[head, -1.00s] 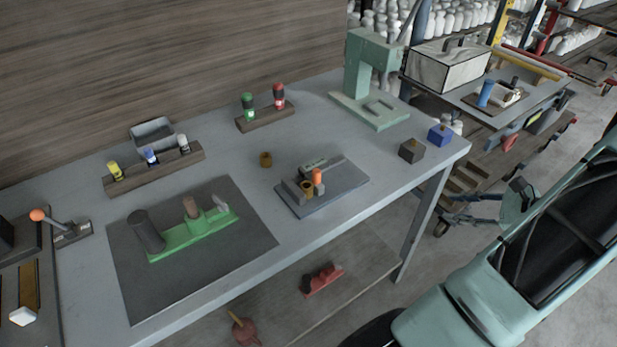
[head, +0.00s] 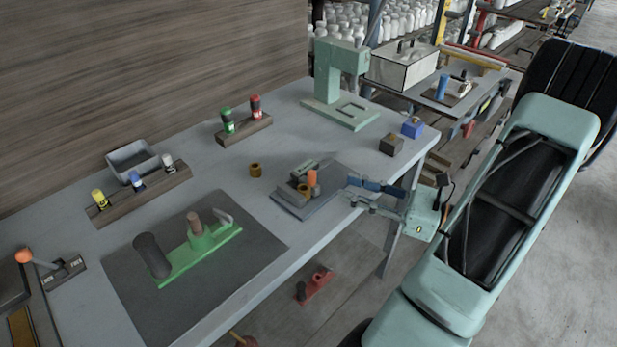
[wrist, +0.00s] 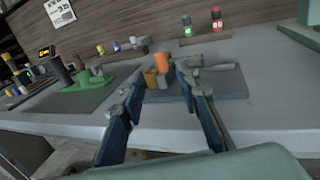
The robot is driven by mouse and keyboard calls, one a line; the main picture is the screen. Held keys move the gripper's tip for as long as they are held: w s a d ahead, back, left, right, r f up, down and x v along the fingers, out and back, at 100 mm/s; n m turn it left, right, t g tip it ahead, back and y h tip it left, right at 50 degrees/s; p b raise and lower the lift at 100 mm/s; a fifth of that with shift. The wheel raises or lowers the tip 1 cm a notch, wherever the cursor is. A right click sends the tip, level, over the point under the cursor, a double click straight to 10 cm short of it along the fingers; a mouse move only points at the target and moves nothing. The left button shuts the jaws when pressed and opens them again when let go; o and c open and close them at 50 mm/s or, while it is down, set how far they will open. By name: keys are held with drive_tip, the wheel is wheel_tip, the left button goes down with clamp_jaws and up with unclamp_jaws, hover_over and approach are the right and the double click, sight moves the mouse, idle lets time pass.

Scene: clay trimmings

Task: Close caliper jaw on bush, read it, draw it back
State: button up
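The caliper fixture sits on a dark grey plate (head: 330,193) near the table's front edge. Its movable jaw carries an upright orange knob (head: 312,178), also in the wrist view (wrist: 161,62). A brass bush (head: 303,190) sits beside the knob, at the jaws; it also shows in the wrist view (wrist: 151,78). I cannot tell whether the jaw touches it. My gripper (head: 350,189) is open and empty, right of the plate and apart from the knob. In the wrist view, the knob appears between and beyond my open fingers (wrist: 160,78).
Another brass bush (head: 255,170) stands on the table behind the plate. A green stand (head: 200,250) on a dark mat is to the left. A green press (head: 340,85) and two small blocks (head: 392,144) stand at the back right. The table between is clear.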

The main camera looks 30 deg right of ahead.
sight(312, 183)
drive_tip(key=x, duration=1)
drive_tip(key=shift+w+a, duration=0.1)
drive_tip(key=shift+w, duration=0.05)
clamp_jaws()
